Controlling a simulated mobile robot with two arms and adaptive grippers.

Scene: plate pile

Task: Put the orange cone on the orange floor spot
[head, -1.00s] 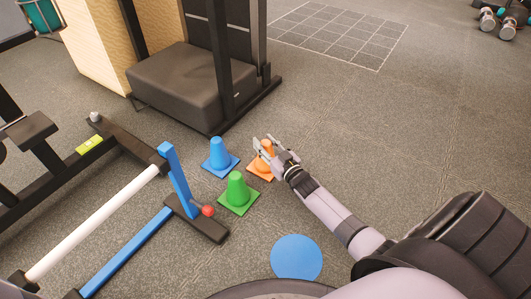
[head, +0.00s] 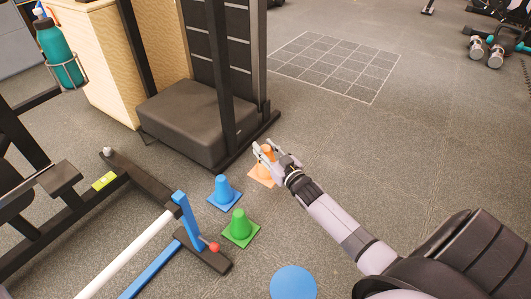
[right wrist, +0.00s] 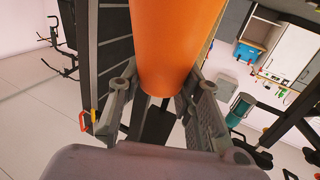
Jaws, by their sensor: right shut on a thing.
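The orange cone (head: 262,174) is in the fingers of my right gripper (head: 266,152), beyond and right of the blue cone in the head view. The fingers are shut around its upper part. In the right wrist view the cone (right wrist: 176,45) fills the top middle, between the two fingers (right wrist: 160,98). The head view does not clearly show how high its base is off the floor. No orange floor spot shows in either view. My left gripper is not in view.
A blue cone (head: 224,190) and a green cone (head: 239,227) stand close by. A blue floor spot (head: 293,284) lies near the bottom. A black padded machine (head: 182,120) and frame bars (head: 185,225) stand left. Open floor (head: 430,150) lies right.

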